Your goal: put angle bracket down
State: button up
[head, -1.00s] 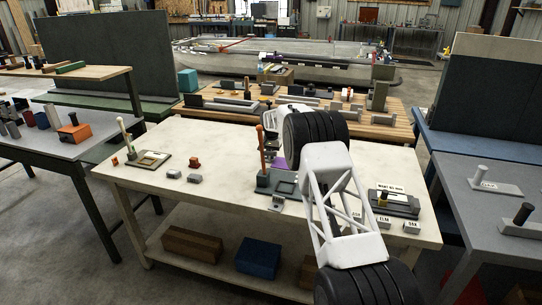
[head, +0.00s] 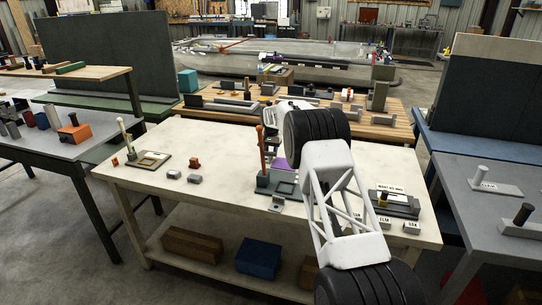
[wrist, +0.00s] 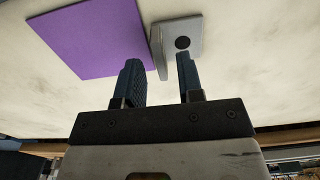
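The angle bracket (wrist: 188,40) is grey, with one dark round hole in its flat leg and an upright leg. In the wrist view it rests on the pale tabletop, just right of a flat purple square (wrist: 95,38). My gripper (wrist: 161,68) has its two dark fingers apart, one on each side of the upright leg's near end. I see a gap between the fingers and the bracket, and no clear contact. In the head view my arm hides most of this spot.
On the pale table (head: 225,150), a dark fixture with an orange post (head: 261,158) stands left of my arm. A small grey bracket-like part (head: 276,203) lies before it. A dark labelled fixture (head: 395,202) stands at right.

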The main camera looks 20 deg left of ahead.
notch_tip(320, 180, up, 10)
dwell(0.5)
jog(key=shift+f, duration=0.1)
dwell(0.6)
jog(key=s+d+r, duration=0.5)
jog(key=d+r, duration=0.4)
jog(key=s+d+r, duration=0.5)
jog(key=d+r, duration=0.4)
jog(key=s+d+r+t, duration=0.1)
jog(key=s+d+r, duration=0.3)
jog(key=s+d, duration=0.45)
jog(key=s+d+r, duration=0.4)
jog(key=s+d, duration=0.2)
jog(key=s, duration=0.5)
jog(key=s+d+r+t, duration=0.1)
jog(key=s+d+r, duration=0.3)
jog(key=s+d, duration=0.5)
jog(key=s+d+f, duration=0.3)
jog(key=s+f, duration=0.1)
jog(key=s, duration=0.9)
jog(key=s+d+f, duration=0.4)
jog(key=s, duration=0.9)
jog(key=s+d+f, duration=0.4)
jog(key=s, duration=0.9)
jog(key=shift+s+t, duration=0.25)
jog(key=shift+t, duration=0.05)
